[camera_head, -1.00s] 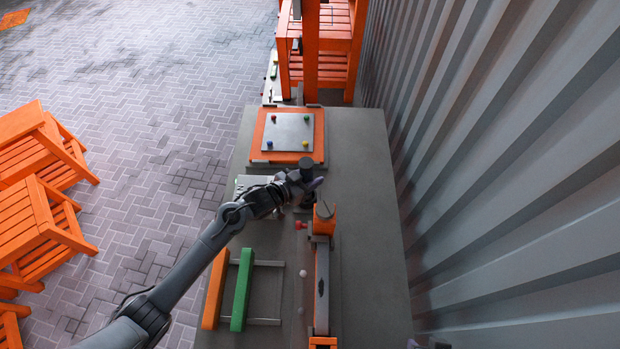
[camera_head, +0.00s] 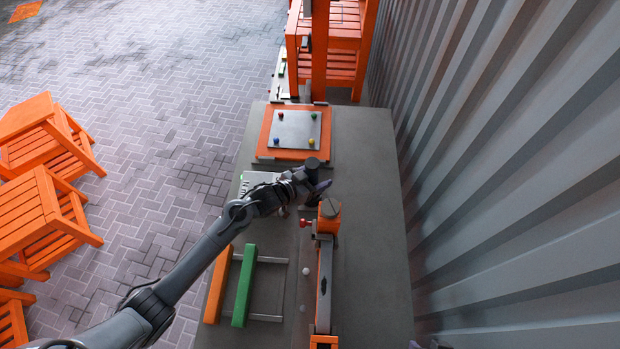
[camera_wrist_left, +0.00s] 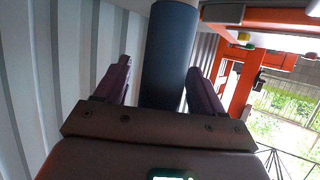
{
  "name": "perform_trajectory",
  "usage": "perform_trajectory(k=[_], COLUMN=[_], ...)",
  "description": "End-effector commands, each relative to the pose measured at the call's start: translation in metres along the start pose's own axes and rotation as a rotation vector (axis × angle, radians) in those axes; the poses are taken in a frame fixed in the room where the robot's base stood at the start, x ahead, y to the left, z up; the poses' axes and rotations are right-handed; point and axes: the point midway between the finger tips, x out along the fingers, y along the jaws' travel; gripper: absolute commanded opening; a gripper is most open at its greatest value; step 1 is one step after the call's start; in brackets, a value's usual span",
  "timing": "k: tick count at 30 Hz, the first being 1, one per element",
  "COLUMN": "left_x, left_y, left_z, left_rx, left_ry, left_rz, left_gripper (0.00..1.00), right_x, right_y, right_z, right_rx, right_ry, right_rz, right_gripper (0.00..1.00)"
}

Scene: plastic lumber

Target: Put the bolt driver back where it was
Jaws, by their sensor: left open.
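The bolt driver (camera_head: 312,164) is a dark cylinder with a round dark top, standing about upright near the middle of the workbench. In the left wrist view its dark blue-grey shaft (camera_wrist_left: 170,55) rises between the two fingers. My left gripper (camera_head: 318,186) is open, with one finger on each side of the shaft. I cannot tell whether either finger touches it. The lower end of the driver is hidden behind the gripper and arm. My right gripper does not show.
The grey workbench (camera_head: 370,250) holds an orange-framed metal plate (camera_head: 295,130) behind the gripper and an orange clamp-like fixture (camera_head: 327,225) just in front. Green (camera_head: 243,285) and orange (camera_head: 217,285) bars lie at front left. A corrugated wall (camera_head: 510,150) bounds the right; bench space beside it is clear.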

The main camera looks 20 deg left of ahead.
Motion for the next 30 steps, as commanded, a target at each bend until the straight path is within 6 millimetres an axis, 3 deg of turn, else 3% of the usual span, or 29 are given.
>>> perform_trajectory(k=[5,21,30], left_x=[-0.012,-0.102,-0.122], left_y=[-0.001,0.0,0.002], left_z=[-0.002,-0.001,0.0], left_rx=[0.0,0.001,0.0], left_ry=[0.0,-0.002,-0.009], left_rz=[-0.001,0.0,-0.006], left_gripper=[0.69,0.69,0.69], right_x=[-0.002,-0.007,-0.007], right_y=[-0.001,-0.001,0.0], right_z=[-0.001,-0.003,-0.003], right_rx=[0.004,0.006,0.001], right_ry=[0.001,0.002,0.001], right_rz=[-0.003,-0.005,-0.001], right_gripper=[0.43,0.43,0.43])
